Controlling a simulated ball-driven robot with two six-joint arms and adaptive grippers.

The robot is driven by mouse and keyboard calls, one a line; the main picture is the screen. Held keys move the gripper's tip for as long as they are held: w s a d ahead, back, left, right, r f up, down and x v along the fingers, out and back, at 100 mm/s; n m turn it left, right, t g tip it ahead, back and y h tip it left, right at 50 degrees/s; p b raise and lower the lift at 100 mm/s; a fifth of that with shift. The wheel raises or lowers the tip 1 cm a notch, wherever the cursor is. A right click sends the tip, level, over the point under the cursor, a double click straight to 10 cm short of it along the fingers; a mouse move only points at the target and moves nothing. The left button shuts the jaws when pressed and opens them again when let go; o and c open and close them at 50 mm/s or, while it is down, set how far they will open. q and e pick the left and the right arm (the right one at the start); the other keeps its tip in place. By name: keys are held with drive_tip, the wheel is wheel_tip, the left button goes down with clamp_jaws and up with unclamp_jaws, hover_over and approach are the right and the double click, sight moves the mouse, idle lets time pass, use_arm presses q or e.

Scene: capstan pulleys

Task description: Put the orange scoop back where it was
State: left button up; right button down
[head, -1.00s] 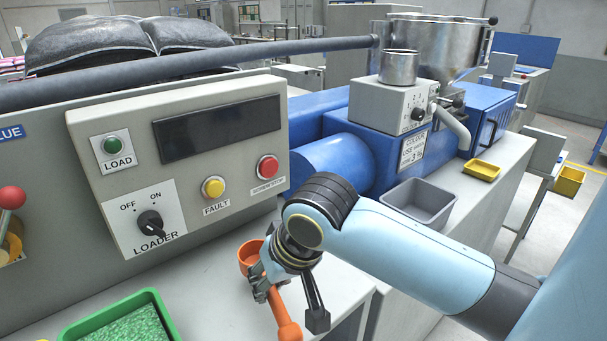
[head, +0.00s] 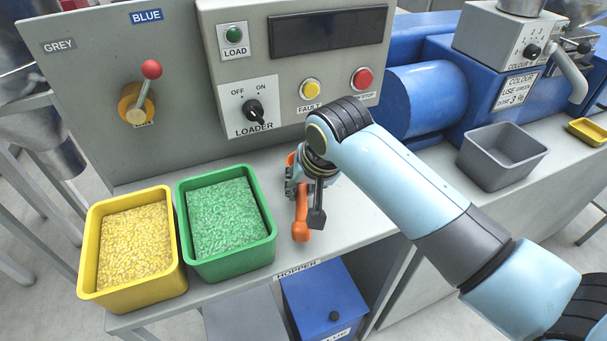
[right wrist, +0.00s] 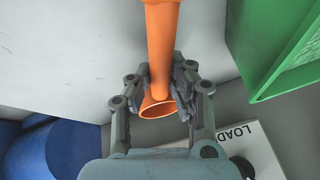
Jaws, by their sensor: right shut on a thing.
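The orange scoop (head: 301,228) is in my right gripper (head: 298,184), just right of the green bin, over the pale shelf. Its handle points toward the front edge; its cup is mostly hidden behind the gripper in the head view. In the right wrist view the fingers (right wrist: 163,92) close around the orange scoop (right wrist: 162,45) near its open cup, which looks empty. I cannot tell whether the scoop touches the shelf. The green bin (head: 270,247) holds green pellets, and the yellow bin (head: 92,285) beside it holds yellow pellets. My left gripper is not in view.
The loader panel (head: 222,72) with its knob and buttons stands behind the scoop. A red-knobbed lever (head: 147,95) is at the left. A grey tray (head: 492,176) stands right of my arm. A blue bin (head: 318,300) is below the shelf. Bare shelf lies around the gripper.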

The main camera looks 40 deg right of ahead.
drive_tip(key=shift+f, duration=0.35)
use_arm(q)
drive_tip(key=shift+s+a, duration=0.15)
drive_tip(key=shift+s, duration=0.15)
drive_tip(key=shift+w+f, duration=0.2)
use_arm(e)
drive_tip(key=shift+f, duration=0.65)
drive_tip(key=c, duration=1.2)
unclamp_jaws()
drive_tip(key=shift+o, duration=0.2)
drive_tip(key=v, duration=1.2)
drive_tip(key=shift+s+d, duration=0.1)
drive_tip(key=shift+s, duration=0.05)
